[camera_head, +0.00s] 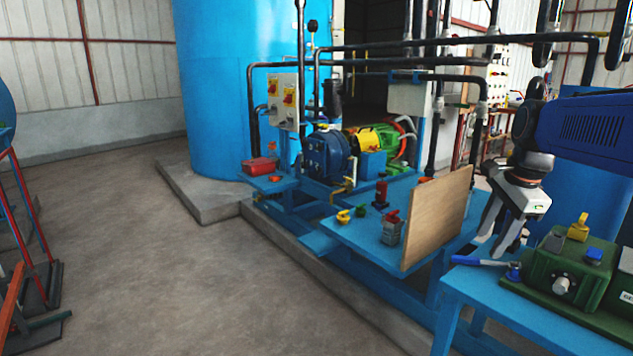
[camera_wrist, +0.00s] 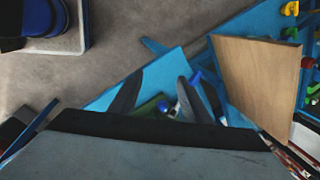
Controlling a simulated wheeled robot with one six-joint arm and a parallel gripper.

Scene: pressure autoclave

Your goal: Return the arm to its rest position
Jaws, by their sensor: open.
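My gripper (camera_head: 499,240) hangs from the arm at the right of the head view, fingers pointing down. Its two dark fingers stand apart with nothing between them. It is above the blue table (camera_head: 461,289) and just behind the blue-handled valve (camera_head: 485,262). In the wrist view my gripper (camera_wrist: 157,92) shows its two fingers spread over the table. The green box (camera_head: 570,273) with a yellow knob and a blue knob stands to the right of the fingers.
A wooden board (camera_head: 436,218) stands upright left of my gripper, on the pump skid (camera_head: 340,232). Dark pipes (camera_head: 440,76) run above and behind. A large blue tank (camera_head: 225,85) stands further back.

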